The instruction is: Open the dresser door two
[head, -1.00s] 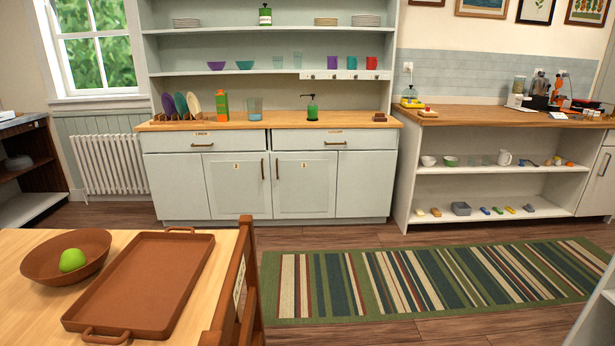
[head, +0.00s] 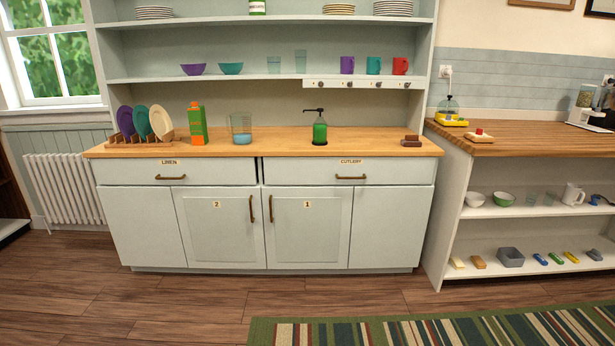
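The pale grey-green dresser (head: 145,232) stands straight ahead against the wall, with a wooden top. Its door two (head: 221,230), marked with a small "2" label, is the left of the two middle doors and is closed. The door's upright bronze handle (head: 251,209) is near its right edge. Beside it, the door marked "1" (head: 307,230) is also closed, with its handle (head: 270,209) on its left edge. Above are two shut drawers, labelled LINEN (head: 175,173) and CUTLERY (head: 347,172). My gripper is not in view.
Bare wooden floor (head: 130,310) lies in front of the dresser. A striped rug (head: 450,328) lies at the lower right. An open shelf unit (head: 530,220) stands to the right, and a white radiator (head: 68,188) to the left. Plates, a carton (head: 197,125) and a soap dispenser (head: 320,130) stand on the dresser top.

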